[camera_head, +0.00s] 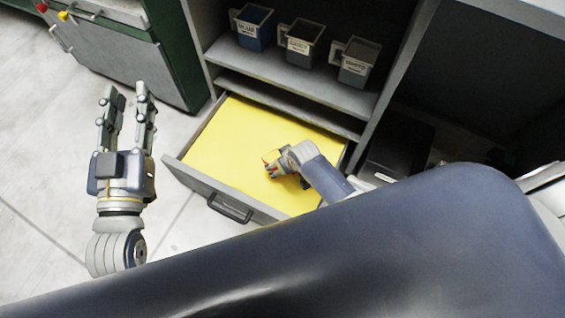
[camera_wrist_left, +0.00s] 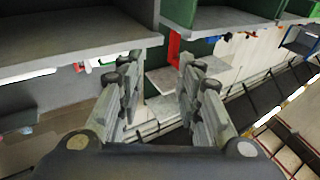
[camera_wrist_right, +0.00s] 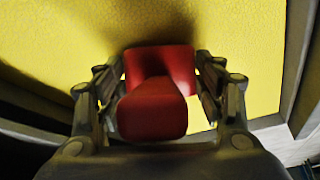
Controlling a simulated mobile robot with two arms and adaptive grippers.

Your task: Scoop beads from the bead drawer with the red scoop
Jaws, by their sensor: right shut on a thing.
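The bead drawer (camera_head: 225,195) is pulled out of the grey cabinet, and yellow beads (camera_head: 240,135) cover its inside. My right gripper (camera_head: 272,168) is down over the beads in the middle of the drawer. It is shut on the red scoop (camera_wrist_right: 155,95), which sits between its fingers in the right wrist view. The scoop's far end lies close to or in the beads; its depth I cannot tell. In the head view only small red bits of it show. My left gripper (camera_head: 127,92) is open and empty, left of the drawer above the floor.
Three labelled cups, one blue (camera_head: 252,27), one grey (camera_head: 301,45) and one darker grey (camera_head: 357,62), stand on the shelf above the drawer. A green and grey machine (camera_head: 130,45) stands at the upper left. Floor left of the drawer is clear.

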